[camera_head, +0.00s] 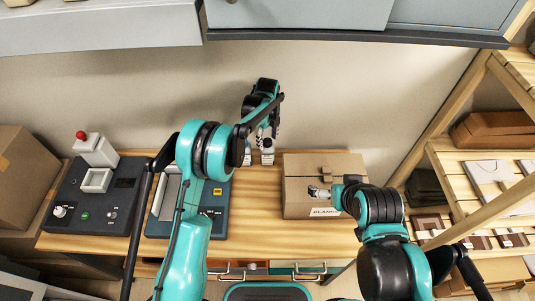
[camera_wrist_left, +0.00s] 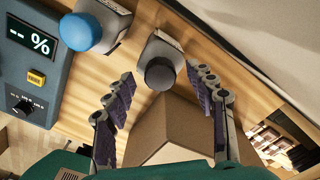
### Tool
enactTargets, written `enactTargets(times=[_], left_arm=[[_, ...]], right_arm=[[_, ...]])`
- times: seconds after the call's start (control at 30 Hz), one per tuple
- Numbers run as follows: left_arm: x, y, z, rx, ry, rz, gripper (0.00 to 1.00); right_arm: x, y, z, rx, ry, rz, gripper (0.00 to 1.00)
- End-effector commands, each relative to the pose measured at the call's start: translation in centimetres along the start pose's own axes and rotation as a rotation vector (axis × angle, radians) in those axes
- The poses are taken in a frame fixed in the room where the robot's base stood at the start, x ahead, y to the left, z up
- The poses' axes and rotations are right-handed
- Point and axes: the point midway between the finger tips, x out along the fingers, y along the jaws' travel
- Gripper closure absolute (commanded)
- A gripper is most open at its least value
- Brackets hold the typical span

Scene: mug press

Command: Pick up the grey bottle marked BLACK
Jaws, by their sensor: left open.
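A bottle with a dark grey cap (camera_wrist_left: 160,72) and a pale body stands on the wooden table in the left wrist view. In the head view it is the right one of two small bottles (camera_head: 267,156) near the wall. I cannot read its label. My left gripper (camera_head: 267,130) is open above it. In the left wrist view the fingers (camera_wrist_left: 160,82) are spread on either side of the dark cap, with gaps, and hold nothing. My right gripper (camera_head: 322,192) is over the cardboard box, and its fingers are too small to judge.
A blue-capped bottle (camera_wrist_left: 82,31) stands close beside the dark-capped one, to its left. A cardboard box (camera_head: 300,205) stands just right of the bottles. A dark device with a percent display (camera_wrist_left: 32,50) is at left. A grey cabinet (camera_head: 300,15) hangs above.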

Motion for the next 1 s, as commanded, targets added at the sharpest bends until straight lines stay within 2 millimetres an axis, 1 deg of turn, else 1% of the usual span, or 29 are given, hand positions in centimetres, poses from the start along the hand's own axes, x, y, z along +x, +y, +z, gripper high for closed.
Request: enactTargets(times=[0.03, 0.13, 0.33, 0.37, 0.4, 0.47, 0.5, 0.57, 1.0], left_arm=[[1.0, 0.0, 0.0, 0.0, 0.0, 0.0, 0.44], [2.0, 0.0, 0.0, -0.001, 0.0, 0.0, 0.44], [2.1, 0.0, 0.0, -0.001, 0.0, 0.0, 0.44], [2.1, 0.0, 0.0, -0.001, 0.0, 0.0, 0.47], [2.1, 0.0, 0.0, -0.001, 0.0, 0.0, 0.57], [2.1, 0.0, 0.0, -0.001, 0.0, 0.0, 0.73], [2.1, 0.0, 0.0, -0.001, 0.0, 0.0, 0.84], [2.1, 0.0, 0.0, -0.001, 0.0, 0.0, 1.0], [1.8, 0.1, -0.1, -0.001, 0.0, 0.0, 1.0]], right_arm=[[0.2, 0.0, 0.1, 0.0, 0.0, 0.0, 0.0], [0.3, 0.0, 0.2, 0.0, 0.0, 0.0, 0.0], [0.2, 0.0, 0.2, 0.0, 0.0, 0.0, 0.0], [0.2, 0.0, 0.2, 0.0, 0.0, 0.0, 0.0], [0.2, 0.0, 0.2, 0.0, 0.0, 0.0, 0.0], [0.2, 0.0, 0.2, 0.0, 0.0, 0.0, 0.0], [0.2, 0.0, 0.2, 0.0, 0.0, 0.0, 0.0], [0.2, 0.0, 0.2, 0.0, 0.0, 0.0, 0.0], [0.2, 0.0, 0.1, 0.0, 0.0, 0.0, 0.0]])
